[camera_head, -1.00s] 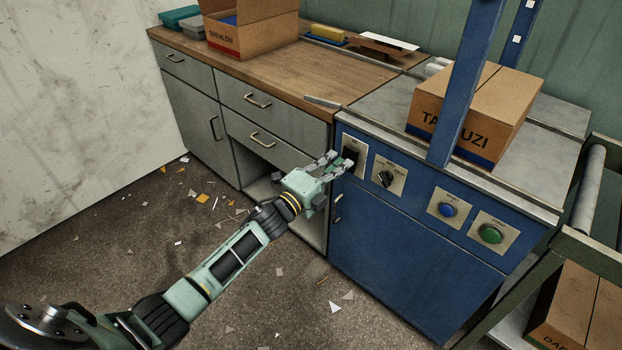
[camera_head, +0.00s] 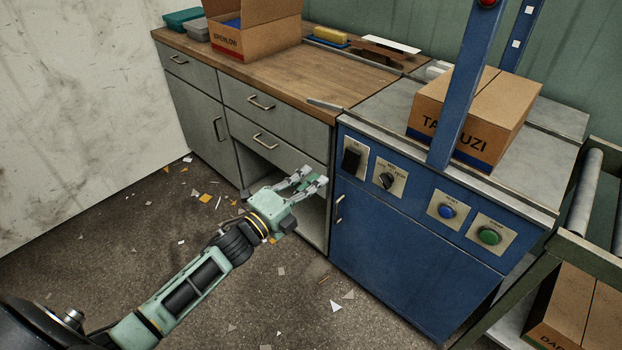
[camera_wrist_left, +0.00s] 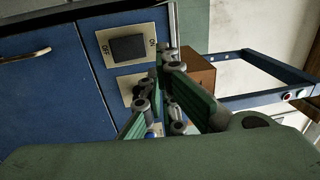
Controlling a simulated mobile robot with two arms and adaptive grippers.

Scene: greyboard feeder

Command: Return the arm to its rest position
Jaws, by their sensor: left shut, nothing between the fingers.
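My left arm comes in from the lower left in the head view. Its gripper (camera_head: 311,184) is in the air in front of the open lower bay of the grey cabinet, left of the blue machine (camera_head: 405,245). The gripper is shut and empty, apart from the panel. The black rocker switch (camera_head: 351,161) is on the machine's front panel, up and right of the fingers. In the left wrist view the same switch (camera_wrist_left: 127,48) shows beyond the gripper fingers (camera_wrist_left: 163,62). My right gripper is not in view.
A black selector knob (camera_head: 387,180), a blue button (camera_head: 447,211) and a green button (camera_head: 489,235) sit on the panel. A blue post (camera_head: 465,90) and a carton (camera_head: 487,119) stand above. The wooden worktop (camera_head: 300,77) is behind. Paper scraps litter the floor.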

